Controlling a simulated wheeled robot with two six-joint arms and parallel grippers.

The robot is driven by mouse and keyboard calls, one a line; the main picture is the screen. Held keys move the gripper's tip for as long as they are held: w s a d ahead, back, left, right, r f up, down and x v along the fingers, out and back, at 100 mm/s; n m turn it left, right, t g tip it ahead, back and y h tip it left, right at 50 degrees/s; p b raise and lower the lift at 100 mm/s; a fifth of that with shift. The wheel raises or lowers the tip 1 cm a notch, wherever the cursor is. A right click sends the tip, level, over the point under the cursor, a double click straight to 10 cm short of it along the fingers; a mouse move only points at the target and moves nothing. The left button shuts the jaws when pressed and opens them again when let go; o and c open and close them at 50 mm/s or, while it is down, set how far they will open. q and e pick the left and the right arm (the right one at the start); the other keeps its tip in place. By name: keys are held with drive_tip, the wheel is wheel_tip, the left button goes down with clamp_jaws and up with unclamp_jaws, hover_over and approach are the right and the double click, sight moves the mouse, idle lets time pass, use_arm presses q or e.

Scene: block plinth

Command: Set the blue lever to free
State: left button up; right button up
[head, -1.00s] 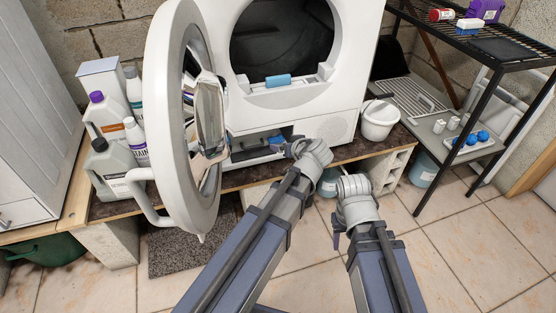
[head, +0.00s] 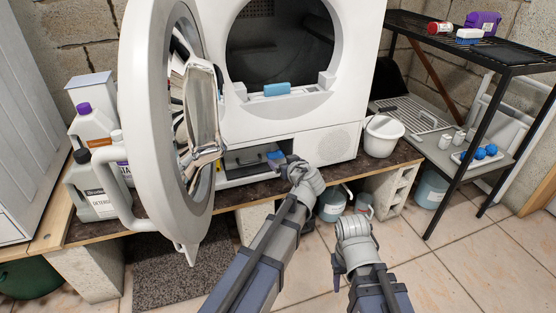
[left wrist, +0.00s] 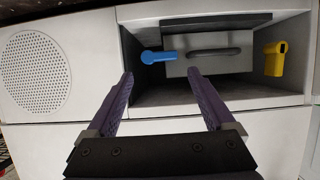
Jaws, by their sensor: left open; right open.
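The blue lever (left wrist: 157,57) shows in the left wrist view inside an open recess (left wrist: 220,97) low on the white machine. In the head view the blue lever (head: 275,155) is partly covered by my left gripper (head: 283,163). My left gripper (left wrist: 160,75) is open and empty, its two fingers spread below and to either side of the lever in the wrist view; I see no contact. My right gripper (head: 338,263) hangs low, away from the machine; its fingertips are hard to make out.
A yellow lever (left wrist: 275,58) and a grey plate with a slot-like handle (left wrist: 214,52) are in the same recess. The open round door (head: 140,120) stands left of my left arm. A white bucket (head: 382,138) is right of the machine; a black rack (head: 480,50) is further right.

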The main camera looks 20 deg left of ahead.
sight(276, 156)
use_arm(q)
drive_tip(key=b+x, duration=0.1)
drive_tip(key=x, duration=0.4)
drive_tip(key=shift+w+f+b, duration=0.15)
drive_tip(key=shift+f+b, duration=0.05)
drive_tip(key=shift+b, duration=0.2)
drive_tip(key=shift+w+a, duration=0.25)
drive_tip(key=c, duration=1.1)
